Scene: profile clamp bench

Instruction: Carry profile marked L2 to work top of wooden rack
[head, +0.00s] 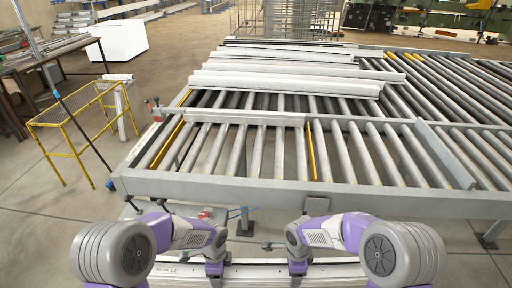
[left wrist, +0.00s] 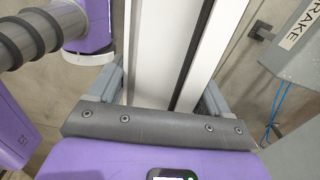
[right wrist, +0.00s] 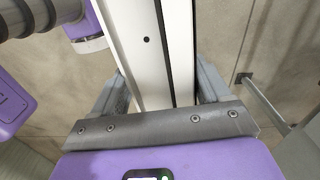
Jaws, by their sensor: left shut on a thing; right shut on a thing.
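A long pale aluminium profile (head: 256,272) lies crosswise along the bottom edge of the head view, close to my body. Its marking is too small to read. My left gripper (head: 216,268) and my right gripper (head: 297,267) are both shut on it, some way apart. In the left wrist view the profile (left wrist: 155,55) runs between the jaws, with a dark groove along it. In the right wrist view the profile (right wrist: 142,55) sits between the jaws and shows a small hole. A dark brown rack (head: 48,60) with long pieces on top stands at the far left; it may be the wooden rack.
A grey roller table (head: 330,190) stands ahead, with several long profiles (head: 285,82) on its far part. A yellow wire-mesh stand (head: 70,116) is at the left. A white box (head: 118,40) stands behind it. Bare floor (head: 40,200) shows at the lower left.

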